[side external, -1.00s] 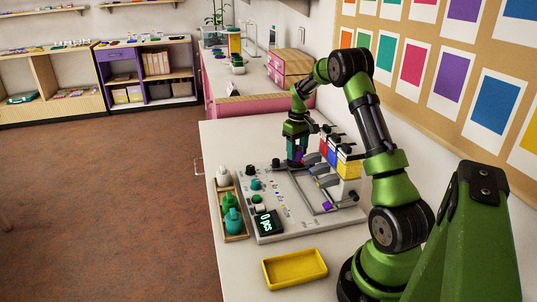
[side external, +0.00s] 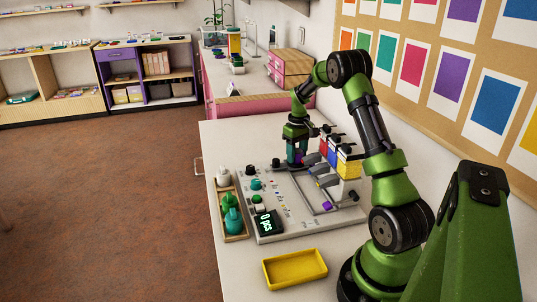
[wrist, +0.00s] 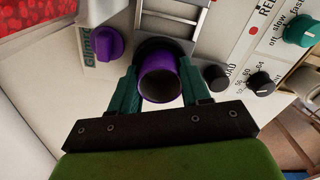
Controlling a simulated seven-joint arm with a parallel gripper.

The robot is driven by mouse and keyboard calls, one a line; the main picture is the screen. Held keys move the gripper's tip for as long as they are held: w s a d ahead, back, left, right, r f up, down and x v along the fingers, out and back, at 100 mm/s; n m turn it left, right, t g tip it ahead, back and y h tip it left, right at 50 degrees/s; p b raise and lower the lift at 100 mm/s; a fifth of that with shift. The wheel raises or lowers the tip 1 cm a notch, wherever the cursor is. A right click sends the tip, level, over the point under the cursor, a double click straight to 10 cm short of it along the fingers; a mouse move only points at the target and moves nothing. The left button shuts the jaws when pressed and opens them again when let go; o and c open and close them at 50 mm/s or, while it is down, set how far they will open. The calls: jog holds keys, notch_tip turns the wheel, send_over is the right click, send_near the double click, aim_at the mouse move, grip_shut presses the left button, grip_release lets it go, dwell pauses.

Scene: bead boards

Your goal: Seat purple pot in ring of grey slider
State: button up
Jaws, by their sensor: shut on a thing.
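My gripper (side external: 297,150) is over the far part of the grey board. In the wrist view its teal fingers (wrist: 160,85) are shut on the purple pot (wrist: 160,82) from both sides. The pot is hollow, with its open mouth facing the camera. A dark ring edge (wrist: 166,43) shows just beyond the pot, by the ladder-like track (wrist: 178,18). I take this for the slider's ring, but the pot hides most of it. I cannot tell whether the pot is inside the ring or above it.
The grey board (side external: 284,218) has knobs and a small display (side external: 265,223). Blue, red and yellow hoppers (side external: 348,170) stand close right of my gripper. A wooden tray (side external: 236,236) with bottles is at left. A yellow tray (side external: 295,268) sits in front.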

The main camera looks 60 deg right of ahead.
jog(key=shift+f, duration=0.25)
jog(key=o, duration=0.9)
jog(key=shift+f, duration=0.1)
jog(key=shift+o, duration=1)
jog(key=shift+r, duration=0.35)
notch_tip(320, 180, up, 7)
jog(key=shift+f, duration=0.15)
